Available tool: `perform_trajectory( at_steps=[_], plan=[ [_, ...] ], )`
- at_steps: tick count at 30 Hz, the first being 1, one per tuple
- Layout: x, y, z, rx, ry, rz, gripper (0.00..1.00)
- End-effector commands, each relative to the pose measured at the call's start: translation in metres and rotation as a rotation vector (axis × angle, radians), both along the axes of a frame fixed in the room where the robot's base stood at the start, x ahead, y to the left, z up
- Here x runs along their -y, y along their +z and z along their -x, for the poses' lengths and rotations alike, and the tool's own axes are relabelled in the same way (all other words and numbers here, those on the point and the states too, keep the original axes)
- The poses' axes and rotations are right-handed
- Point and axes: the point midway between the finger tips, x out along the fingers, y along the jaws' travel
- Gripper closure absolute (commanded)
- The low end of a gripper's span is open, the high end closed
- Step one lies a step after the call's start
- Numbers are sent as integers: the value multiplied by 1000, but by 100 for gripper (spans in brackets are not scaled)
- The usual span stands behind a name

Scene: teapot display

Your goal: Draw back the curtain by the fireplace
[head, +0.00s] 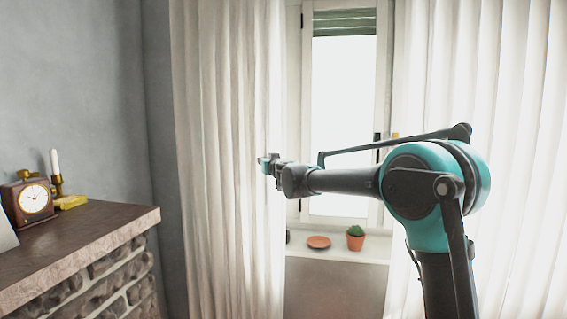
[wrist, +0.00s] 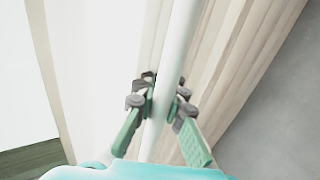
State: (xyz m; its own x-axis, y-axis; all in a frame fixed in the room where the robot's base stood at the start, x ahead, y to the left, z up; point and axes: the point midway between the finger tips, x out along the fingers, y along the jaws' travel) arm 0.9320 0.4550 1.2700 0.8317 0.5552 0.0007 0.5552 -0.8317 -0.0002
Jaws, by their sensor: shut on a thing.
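The white curtain by the fireplace (head: 222,150) hangs in folds between the grey wall and the window in the head view. My gripper (head: 266,163) is at the edge of this curtain nearest the window. In the wrist view my gripper (wrist: 163,105) has its green-padded fingers on either side of a pale upright fold of the curtain (wrist: 180,50), shut on it. The rest of the curtain spreads behind and to the right of the fingers there. The window (head: 343,110) shows uncovered between this curtain and a second one.
A second white curtain (head: 500,120) hangs on the right. A stone fireplace with a dark mantel (head: 100,225) stands at left, bearing a clock (head: 30,200) and a candlestick (head: 58,185). A potted cactus (head: 355,238) and a terracotta saucer (head: 318,242) are on the windowsill.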

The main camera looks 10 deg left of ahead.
Motion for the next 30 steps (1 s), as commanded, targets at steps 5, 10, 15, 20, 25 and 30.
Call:
perform_trajectory(
  at_steps=[5,10,15,20,25,30],
  plan=[
    [-45,-1,1,0,4,0,100],
    [-86,-1,1,0,5,0,100],
    [-120,0,1,-1,4,1,100],
    [-138,0,0,-1,3,1,100],
    [-146,0,0,-1,1,1,100],
    [-147,0,0,-1,1,1,100]
  ],
)
